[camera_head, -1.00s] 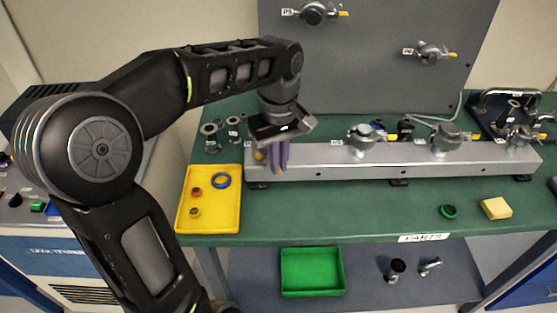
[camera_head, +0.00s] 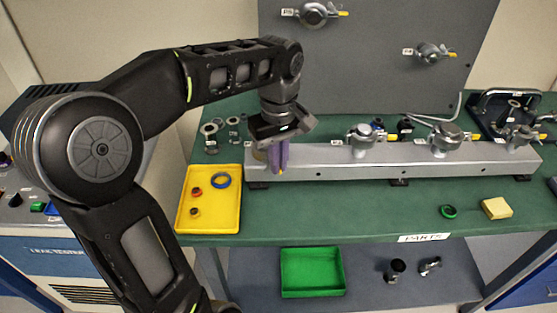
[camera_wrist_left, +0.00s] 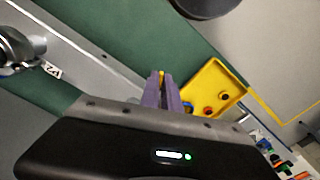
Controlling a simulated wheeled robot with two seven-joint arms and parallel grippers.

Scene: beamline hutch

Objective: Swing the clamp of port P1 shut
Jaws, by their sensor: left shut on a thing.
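My left gripper (camera_head: 279,157), with purple fingers, is at the left end of the grey rail (camera_head: 330,172). It is shut on a small yellow-tipped piece, seemingly the P1 clamp's lever (camera_wrist_left: 162,74); the yellow tip shows between the fingers in the left wrist view. The wrist and fingers hide most of port P1, so how far its clamp is swung cannot be told. Other clamps with yellow-tipped levers sit along the rail: a middle one (camera_head: 362,139) and one to its right (camera_head: 445,140). My right gripper is not in view.
A yellow tray (camera_head: 232,224) with small rings lies left of the rail's front. Metal fittings (camera_head: 211,132) stand behind the tray. A green ring (camera_head: 448,211) and a yellow block (camera_head: 496,208) lie at front right. A grey panel (camera_head: 375,80) with more clamps rises behind.

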